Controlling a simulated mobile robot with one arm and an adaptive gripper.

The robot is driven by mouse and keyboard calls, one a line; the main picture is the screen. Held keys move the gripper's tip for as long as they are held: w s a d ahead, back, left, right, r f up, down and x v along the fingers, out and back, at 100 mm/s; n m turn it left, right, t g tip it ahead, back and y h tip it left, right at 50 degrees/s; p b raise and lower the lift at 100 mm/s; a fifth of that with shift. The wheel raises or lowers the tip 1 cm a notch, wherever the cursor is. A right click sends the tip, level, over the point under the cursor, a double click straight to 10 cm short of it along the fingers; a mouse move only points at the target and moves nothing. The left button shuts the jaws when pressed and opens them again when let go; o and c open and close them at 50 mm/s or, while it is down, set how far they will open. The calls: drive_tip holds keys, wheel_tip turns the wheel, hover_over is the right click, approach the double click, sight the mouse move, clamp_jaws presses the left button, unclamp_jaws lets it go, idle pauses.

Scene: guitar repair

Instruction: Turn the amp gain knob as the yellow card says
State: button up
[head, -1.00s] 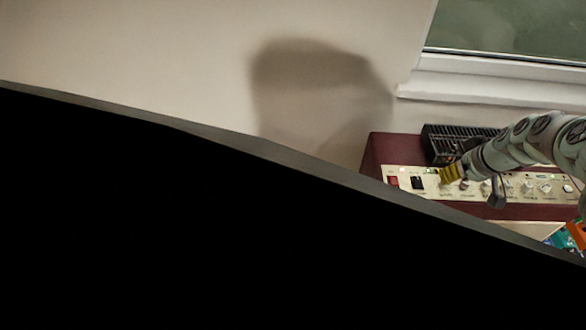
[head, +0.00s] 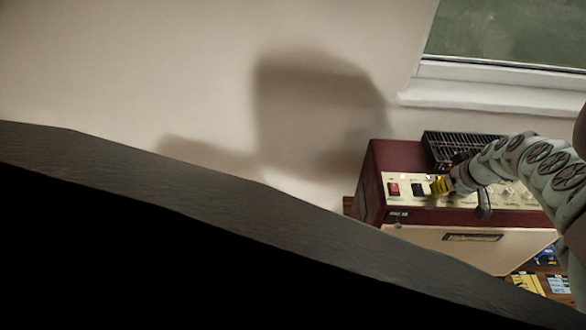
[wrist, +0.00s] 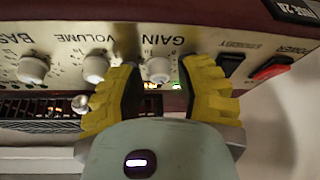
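The amp (head: 395,160) is a dark red box with a cream control panel and stands against the wall on the right of the head view. In the wrist view its panel appears upside down, and the white gain knob (wrist: 159,70) sits under the label GAIN. My gripper (wrist: 162,78) is open, with one yellow finger on each side of the gain knob and visible gaps to it. In the head view my gripper (head: 441,186) is at the panel and hides the knob. A yellow card (head: 527,284) lies at the lower right; its writing is too small to read.
The volume knob (wrist: 96,67) and bass knob (wrist: 33,69) are left of my gripper in the wrist view. The black standby switch (wrist: 229,63) and red power switch (wrist: 271,68) are close on the right. A large dark shape (head: 200,195) blocks the head view's lower left.

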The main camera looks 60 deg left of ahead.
clamp_jaws()
drive_tip(key=shift+r+m+p, duration=0.15)
drive_tip(key=shift+m+p, duration=0.15)
drive_tip(key=shift+p, duration=0.15)
drive_tip(key=shift+s+r+m+p, duration=0.1)
drive_tip(key=shift+m+p, duration=0.4)
drive_tip(key=shift+p, duration=0.25)
drive_tip(key=shift+a+f+m+t+h+p, duration=0.15)
drive_tip(key=shift+m+t+h+p, duration=0.2)
drive_tip(key=shift+m+p, duration=0.45)
drive_tip(key=shift+d+f+m+t+h+p, duration=0.1)
drive_tip(key=shift+m+t+h+p, duration=0.25)
drive_tip(key=shift+m, duration=0.75)
drive_tip(key=shift+f+m+t+b, duration=0.15)
drive_tip(key=shift+m+t+b, duration=0.3)
drive_tip(key=shift+m, duration=0.45)
drive_tip(key=m+h+b, duration=0.1)
drive_tip(key=m+b, duration=0.1)
drive_tip(key=b, duration=0.1)
drive_tip(key=shift+a+f, duration=0.1)
drive_tip(key=shift+f, duration=0.1)
drive_tip(key=m+h+b, duration=0.1)
drive_tip(key=m+b, duration=0.1)
drive_tip(key=b, duration=0.1)
drive_tip(key=shift+r+b, duration=0.15)
drive_tip(key=shift+b, duration=0.25)
drive_tip(key=shift+r+m, duration=0.15)
drive_tip(key=shift+m, duration=0.25)
